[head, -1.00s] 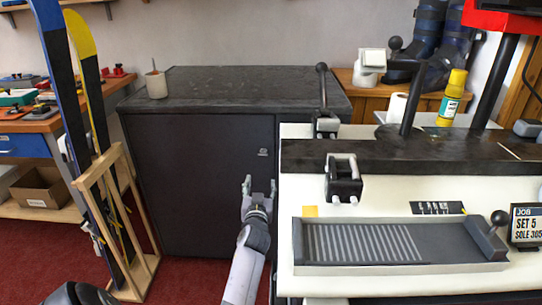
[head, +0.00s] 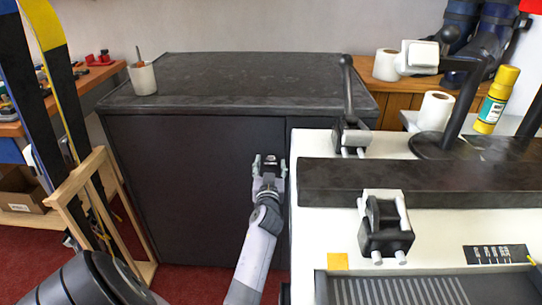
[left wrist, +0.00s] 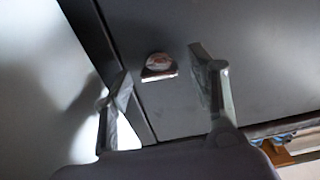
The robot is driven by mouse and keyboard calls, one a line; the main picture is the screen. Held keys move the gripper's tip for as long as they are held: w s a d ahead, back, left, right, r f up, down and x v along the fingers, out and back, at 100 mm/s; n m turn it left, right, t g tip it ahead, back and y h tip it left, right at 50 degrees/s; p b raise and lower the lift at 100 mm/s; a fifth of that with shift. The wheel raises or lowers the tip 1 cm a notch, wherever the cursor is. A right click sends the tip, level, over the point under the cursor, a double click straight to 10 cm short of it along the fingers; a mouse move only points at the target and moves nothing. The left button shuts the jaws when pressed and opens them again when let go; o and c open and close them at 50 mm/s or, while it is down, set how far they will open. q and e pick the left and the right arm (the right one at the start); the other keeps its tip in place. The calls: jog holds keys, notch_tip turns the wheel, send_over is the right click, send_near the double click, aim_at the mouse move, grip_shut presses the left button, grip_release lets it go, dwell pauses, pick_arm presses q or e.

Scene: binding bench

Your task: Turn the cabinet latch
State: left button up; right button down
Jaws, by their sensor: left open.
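The dark cabinet (head: 185,195) stands in the middle of the head view with its door facing me. My left gripper (head: 270,163) is open in front of the upper right part of the door. In the left wrist view its two fingers (left wrist: 163,88) stand apart on either side of the latch, with nothing held. Whether they touch the latch cannot be told. My right gripper is not in view.
A white bench (head: 305,235) with clamps stands close on the right of my left arm. A wooden rack (head: 80,205) with skis stands left of the cabinet. A cup (head: 142,78) sits on the cabinet top.

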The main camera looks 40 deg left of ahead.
pick_arm(q)
jog(key=shift+w+a, duration=0.2)
jog(key=shift+w, duration=0.1)
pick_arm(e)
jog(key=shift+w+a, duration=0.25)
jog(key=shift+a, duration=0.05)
pick_arm(q)
jog(key=shift+s+r, duration=0.1)
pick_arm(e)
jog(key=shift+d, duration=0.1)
pick_arm(q)
jog(key=c, duration=1.2)
jog(key=shift+o, duration=0.2)
